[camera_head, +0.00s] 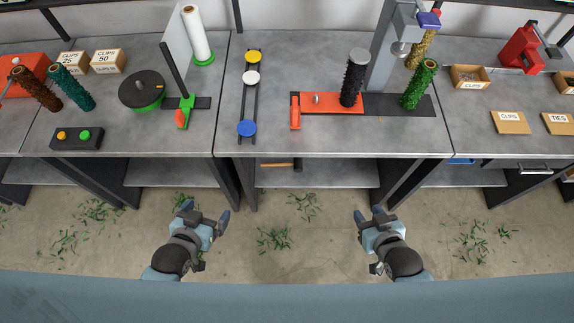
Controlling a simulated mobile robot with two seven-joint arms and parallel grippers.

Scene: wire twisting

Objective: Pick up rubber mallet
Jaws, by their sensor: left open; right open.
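A tan wooden handle (277,165) with a darker end, which looks like the rubber mallet, lies on the lower shelf under the middle workbench. The bench front edge is just above it, and part of it may be hidden. My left gripper (205,212) is open and empty, low in front of the benches and left of the handle. My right gripper (369,213) is open and empty, to the right of the handle. Both grippers are apart from it.
The middle workbench (290,140) overhangs the lower shelf (330,178), with dark legs at both sides. On it stand an orange fixture (335,103) and a rack with coloured discs (247,129). Green clippings (274,239) litter the otherwise clear floor.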

